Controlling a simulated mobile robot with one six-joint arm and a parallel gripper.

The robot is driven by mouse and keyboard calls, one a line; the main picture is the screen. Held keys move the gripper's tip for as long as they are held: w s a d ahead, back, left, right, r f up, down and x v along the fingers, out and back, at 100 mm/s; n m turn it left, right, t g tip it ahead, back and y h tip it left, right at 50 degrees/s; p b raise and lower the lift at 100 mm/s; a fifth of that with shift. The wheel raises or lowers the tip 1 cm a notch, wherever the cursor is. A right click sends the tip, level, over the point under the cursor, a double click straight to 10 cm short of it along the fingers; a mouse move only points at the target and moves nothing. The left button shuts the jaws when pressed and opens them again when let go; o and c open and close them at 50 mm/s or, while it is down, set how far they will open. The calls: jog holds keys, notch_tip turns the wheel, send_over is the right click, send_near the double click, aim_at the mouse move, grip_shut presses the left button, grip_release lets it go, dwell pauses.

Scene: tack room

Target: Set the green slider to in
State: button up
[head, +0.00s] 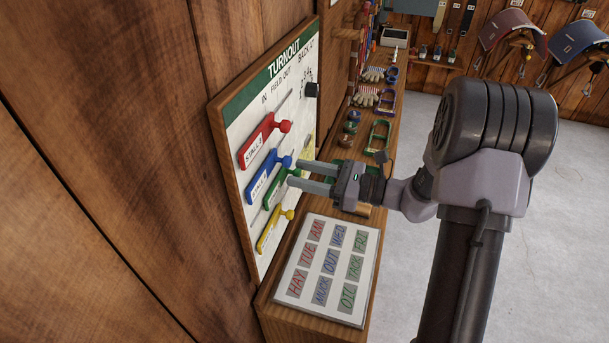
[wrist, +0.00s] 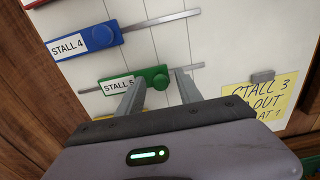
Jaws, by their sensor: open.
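The green slider (wrist: 160,82), labelled STALL 5, sits on a metal rail of the TURNOUT board. In the wrist view bare rail shows on both sides of it, and it sits further right than the blue slider above. In the head view the green slider (head: 280,190) is partly hidden by my fingers. My gripper (head: 297,174) is open at the board. In the wrist view the fingertips of my gripper (wrist: 158,80) are on either side of the green knob; I cannot tell whether they touch it. The column headings IN, FIELD, OUT (head: 277,89) run left to right.
The red slider (head: 262,138) and blue slider (head: 265,174) are above, the yellow slider (head: 273,232) below. A yellow note (wrist: 255,103) is clipped to the right. A magnet-word board (head: 364,298) lies on the bench below. Wooden wall (head: 120,150) is at left.

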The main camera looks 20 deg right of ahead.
grip_shut()
dwell(1.4)
